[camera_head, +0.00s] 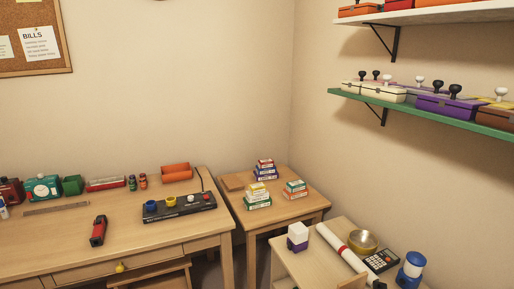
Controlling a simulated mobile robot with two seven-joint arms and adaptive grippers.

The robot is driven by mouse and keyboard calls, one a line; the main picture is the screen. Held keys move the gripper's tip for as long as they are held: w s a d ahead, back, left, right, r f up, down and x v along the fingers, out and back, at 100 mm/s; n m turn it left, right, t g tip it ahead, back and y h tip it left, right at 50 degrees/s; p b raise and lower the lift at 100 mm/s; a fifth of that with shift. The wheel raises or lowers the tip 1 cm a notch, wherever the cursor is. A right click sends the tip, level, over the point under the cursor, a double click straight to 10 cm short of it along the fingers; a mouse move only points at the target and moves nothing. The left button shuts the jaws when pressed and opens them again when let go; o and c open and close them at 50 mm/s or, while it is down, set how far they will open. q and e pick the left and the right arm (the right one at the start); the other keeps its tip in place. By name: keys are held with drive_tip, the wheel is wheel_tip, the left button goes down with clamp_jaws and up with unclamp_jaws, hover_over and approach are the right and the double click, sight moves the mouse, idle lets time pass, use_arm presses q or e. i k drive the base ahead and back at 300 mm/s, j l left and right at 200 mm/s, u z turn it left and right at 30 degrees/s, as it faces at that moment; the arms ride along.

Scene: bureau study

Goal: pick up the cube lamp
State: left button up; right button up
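The cube lamp (298,231) looks to be the small block with a white top and a purple lower part. It stands upright near the left edge of the low wooden table (292,263) at the lower right. Nothing covers it from this side. Neither of my grippers shows in the head view.
A rolled white tube with a red band (340,247), a brass bowl (363,241), a dark calculator (382,261) and a blue-and-white lantern-like object (411,270) share that table. A small table (290,207) holds stacked boxes. The long desk (150,236) stands left; shelves (430,111) hang right.

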sight(298, 233)
drive_tip(key=i+j, duration=0.25)
drive_tip(key=j, duration=0.15)
drive_tip(key=i+j, duration=0.25)
drive_tip(key=j, duration=0.15)
drive_tip(key=i+j, duration=0.2)
drive_tip(key=j, duration=0.15)
drive_tip(key=i+j+z, duration=0.15)
drive_tip(key=z, duration=0.3)
drive_tip(key=j+z, duration=0.45)
drive_tip(key=i+l, duration=0.05)
